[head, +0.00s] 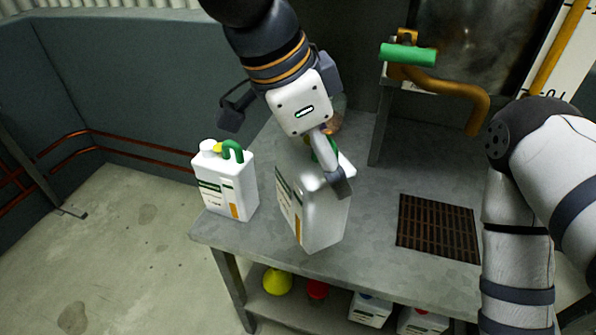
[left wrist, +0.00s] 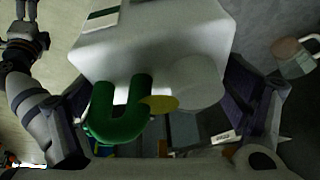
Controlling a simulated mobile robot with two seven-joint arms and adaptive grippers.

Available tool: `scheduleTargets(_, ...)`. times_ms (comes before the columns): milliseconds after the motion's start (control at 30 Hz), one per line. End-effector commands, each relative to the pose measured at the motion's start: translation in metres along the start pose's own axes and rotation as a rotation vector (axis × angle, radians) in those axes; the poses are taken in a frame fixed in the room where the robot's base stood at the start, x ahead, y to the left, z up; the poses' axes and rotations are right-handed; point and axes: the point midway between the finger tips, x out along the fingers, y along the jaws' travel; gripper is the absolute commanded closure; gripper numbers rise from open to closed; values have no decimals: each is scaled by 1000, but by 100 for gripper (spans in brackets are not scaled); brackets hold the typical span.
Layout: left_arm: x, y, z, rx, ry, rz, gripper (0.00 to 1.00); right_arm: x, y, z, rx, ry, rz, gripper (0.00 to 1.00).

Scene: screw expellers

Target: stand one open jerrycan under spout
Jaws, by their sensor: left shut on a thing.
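My left gripper (head: 325,165) is shut on a white jerrycan (head: 322,215); its fingers hide part of the top. In the left wrist view this jerrycan (left wrist: 150,45) shows a green handle (left wrist: 120,120), a white cylinder and a yellow disc on top; I cannot tell if its mouth is open. It looks upright, near the table's front edge; any gap below is unclear. A second white jerrycan (head: 225,187) with a green handle and white cap stands at the table's left end. The yellow spout (head: 478,118) bends down at the back right. My right gripper (left wrist: 25,20) is small and dark in the left wrist view.
A rusty grate (head: 437,228) is set in the grey table (head: 370,262) and is clear. A green lever (head: 408,54) sits above the spout pipe. Lower shelf items include a yellow object (head: 277,282) and white containers (head: 370,308). My right arm stands right of the grate.

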Motion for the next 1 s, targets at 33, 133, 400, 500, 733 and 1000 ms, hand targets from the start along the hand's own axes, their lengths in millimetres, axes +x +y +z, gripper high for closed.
scheduleTargets(33,14,-15,4,-8,-1,12,70,8,0,7,0,-29,1,0)
scheduleTargets(133,31,-43,9,-11,-3,16,70,18,1,14,0,-62,2,0)
scheduleTargets(400,73,-79,24,-6,-2,7,70,29,1,24,1,-101,4,0)
scheduleTargets(500,77,-84,26,-4,-1,5,70,30,1,24,0,-104,4,0)
scheduleTargets(733,109,-87,39,-3,-2,5,70,34,1,28,0,-117,4,0)
scheduleTargets(1000,110,-87,39,-2,0,1,70,34,1,27,0,-115,4,0)
